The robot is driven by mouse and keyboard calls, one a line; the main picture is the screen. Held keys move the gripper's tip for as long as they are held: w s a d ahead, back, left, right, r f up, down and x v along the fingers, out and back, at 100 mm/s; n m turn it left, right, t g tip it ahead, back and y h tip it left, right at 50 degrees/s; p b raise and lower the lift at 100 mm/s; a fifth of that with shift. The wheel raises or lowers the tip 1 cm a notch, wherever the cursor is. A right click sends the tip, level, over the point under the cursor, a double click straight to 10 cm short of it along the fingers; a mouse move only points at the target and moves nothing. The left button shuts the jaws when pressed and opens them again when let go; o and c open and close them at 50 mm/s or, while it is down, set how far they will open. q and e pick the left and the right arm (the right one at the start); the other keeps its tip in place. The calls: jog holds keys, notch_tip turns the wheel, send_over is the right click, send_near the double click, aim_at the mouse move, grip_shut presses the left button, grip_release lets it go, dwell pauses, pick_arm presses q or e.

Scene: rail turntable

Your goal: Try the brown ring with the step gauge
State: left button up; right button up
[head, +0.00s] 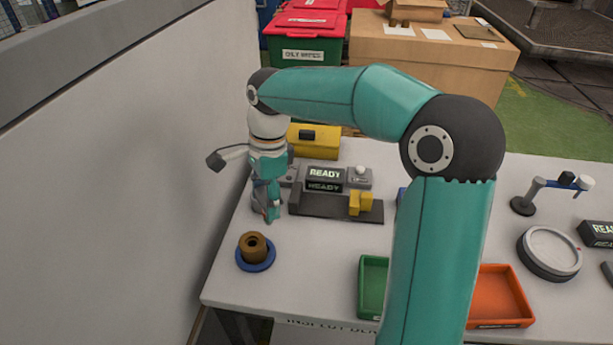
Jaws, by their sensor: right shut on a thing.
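The brown ring (257,244) sits on a round blue base (243,263) at the table's front left. My right gripper (271,213) points down just behind the ring and apart from it in the picture. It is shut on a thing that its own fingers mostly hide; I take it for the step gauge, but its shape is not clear. My left gripper is not in view.
A grey station (310,204) with a READY display and a yellow block (360,203) stands right of the gripper. A yellow box (322,147) is behind. Green (371,285) and orange (503,295) trays lie at front. A wall (110,170) rises at left.

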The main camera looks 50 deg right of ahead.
jog(key=shift+n, duration=0.8)
jog(key=a, duration=0.1)
jog(key=w+a+r, duration=0.1)
jog(key=a, duration=0.1)
jog(key=a+r, duration=0.1)
jog(key=shift+w+a, duration=0.15)
jog(key=shift+a, duration=0.05)
jog(key=shift+r+p, duration=0.1)
jog(key=shift+p, duration=0.3)
notch_tip(320, 180, down, 4)
jog(key=b, duration=0.2)
jog(key=shift+b, duration=0.35)
dwell(0.4)
jog(key=shift+f+b, duration=0.6)
jog(key=shift+f, duration=1)
dwell(2.6)
dwell(0.5)
jog(key=o, duration=1.3)
